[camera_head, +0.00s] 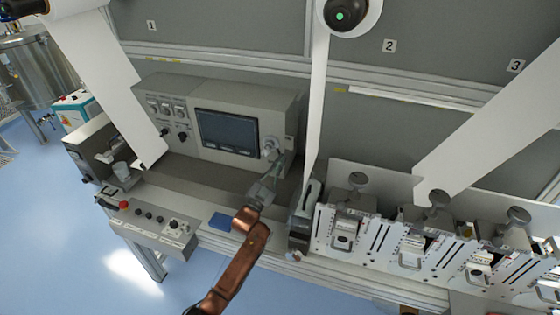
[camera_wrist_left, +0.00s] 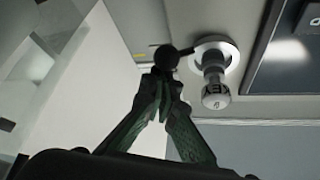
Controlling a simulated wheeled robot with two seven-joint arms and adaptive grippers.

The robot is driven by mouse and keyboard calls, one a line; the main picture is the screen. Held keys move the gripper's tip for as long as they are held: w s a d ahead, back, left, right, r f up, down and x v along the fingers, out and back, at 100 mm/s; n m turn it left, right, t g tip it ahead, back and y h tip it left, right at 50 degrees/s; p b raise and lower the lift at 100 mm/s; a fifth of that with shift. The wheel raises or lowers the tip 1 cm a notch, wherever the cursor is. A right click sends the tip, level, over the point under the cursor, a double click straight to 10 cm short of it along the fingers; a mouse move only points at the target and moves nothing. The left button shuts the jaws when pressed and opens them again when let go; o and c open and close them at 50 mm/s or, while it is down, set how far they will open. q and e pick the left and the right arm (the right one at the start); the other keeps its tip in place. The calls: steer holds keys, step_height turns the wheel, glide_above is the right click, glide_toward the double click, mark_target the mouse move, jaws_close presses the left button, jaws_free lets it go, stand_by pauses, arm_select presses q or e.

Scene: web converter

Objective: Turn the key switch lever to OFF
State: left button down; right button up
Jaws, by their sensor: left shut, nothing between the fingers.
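The key switch (camera_head: 270,146) is on the grey control panel, right of the dark screen. In the left wrist view, which looks turned over, the switch (camera_wrist_left: 213,50) has a pale round collar and a grey barrel marked "KEY" (camera_wrist_left: 215,93). A dark lever with a ball-like part (camera_wrist_left: 166,57) reaches left from the collar. My left gripper (camera_head: 276,166) is at the switch, its green-and-dark fingers shut and empty. In the wrist view its fingertips (camera_wrist_left: 161,82) are right by the ball-like part; I cannot tell whether they touch. My right gripper is not in view.
The screen (camera_head: 228,132) and small knobs (camera_head: 166,107) fill the panel's left. A white web strip (camera_head: 318,90) hangs close to the right of the switch. Slotted white units (camera_head: 345,228) stand further right. A lower box with a red button (camera_head: 124,205) is at left.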

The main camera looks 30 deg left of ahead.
arm_select(q)
steer(key=a+f+m+g+h+p, duration=0.1)
steer(key=a+f+m+g+h, duration=0.2)
steer(key=m, duration=1)
steer(key=shift+s+a+f+m+g+h+p, duration=0.35)
steer(key=shift+a+g+h, duration=0.45)
steer(key=shift+g, duration=0.5)
steer(key=shift+a, duration=0.1)
steer(key=s, duration=0.9)
steer(key=shift+s+d+f, duration=0.15)
steer(key=shift+s+d, duration=0.05)
steer(key=shift+s, duration=0.05)
